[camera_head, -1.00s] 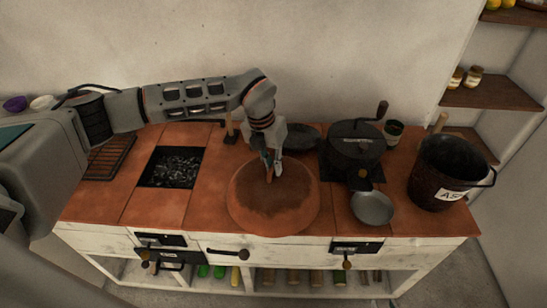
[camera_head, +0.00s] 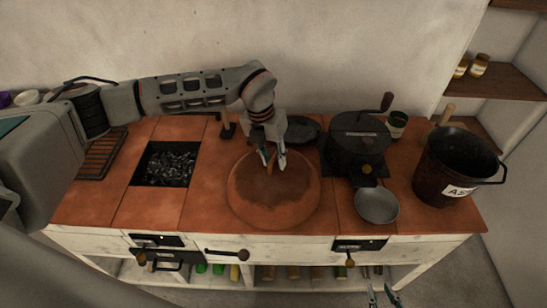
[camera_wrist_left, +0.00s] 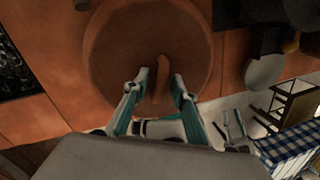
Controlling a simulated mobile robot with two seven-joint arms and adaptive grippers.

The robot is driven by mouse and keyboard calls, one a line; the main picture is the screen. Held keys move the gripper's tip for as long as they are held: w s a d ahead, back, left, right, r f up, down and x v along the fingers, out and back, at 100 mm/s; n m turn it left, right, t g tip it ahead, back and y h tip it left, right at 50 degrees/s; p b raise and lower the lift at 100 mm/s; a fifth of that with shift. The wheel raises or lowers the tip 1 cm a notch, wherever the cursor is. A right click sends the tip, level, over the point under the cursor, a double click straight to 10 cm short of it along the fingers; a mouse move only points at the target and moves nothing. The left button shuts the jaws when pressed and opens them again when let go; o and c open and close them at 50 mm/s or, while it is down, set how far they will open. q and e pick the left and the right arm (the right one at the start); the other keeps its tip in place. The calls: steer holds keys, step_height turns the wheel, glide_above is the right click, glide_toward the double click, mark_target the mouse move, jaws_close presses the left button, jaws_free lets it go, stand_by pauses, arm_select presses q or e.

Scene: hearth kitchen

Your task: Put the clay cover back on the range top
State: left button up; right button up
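The clay cover (camera_head: 275,203), a broad round terracotta dome with a darker top, sits at the middle of the tiled range top (camera_head: 210,140), right of the square coal opening (camera_head: 168,165). My left gripper (camera_head: 273,163) points down over its top. In the left wrist view the cover's upright handle (camera_wrist_left: 162,78) stands between the two spread fingers, with a gap visible on each side. My right gripper (camera_head: 381,293) is low in front of the range, its fingers apart and nothing between them.
A black grinder (camera_head: 357,143) with a crank and a grey pan (camera_head: 377,205) stand right of the cover. A dark ash bucket (camera_head: 447,165) is at the right end. A flat dark pan (camera_head: 302,130) lies behind. A grill rack (camera_head: 102,155) is at the left.

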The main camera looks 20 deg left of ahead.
arm_select(q)
steer(key=shift+r, duration=0.5)
step_height(320, 180, up, 11)
steer(key=a, duration=0.1)
steer(key=shift+s+a+b, duration=0.4)
steer(key=shift+s, duration=0.05)
steer(key=shift+s, duration=0.1)
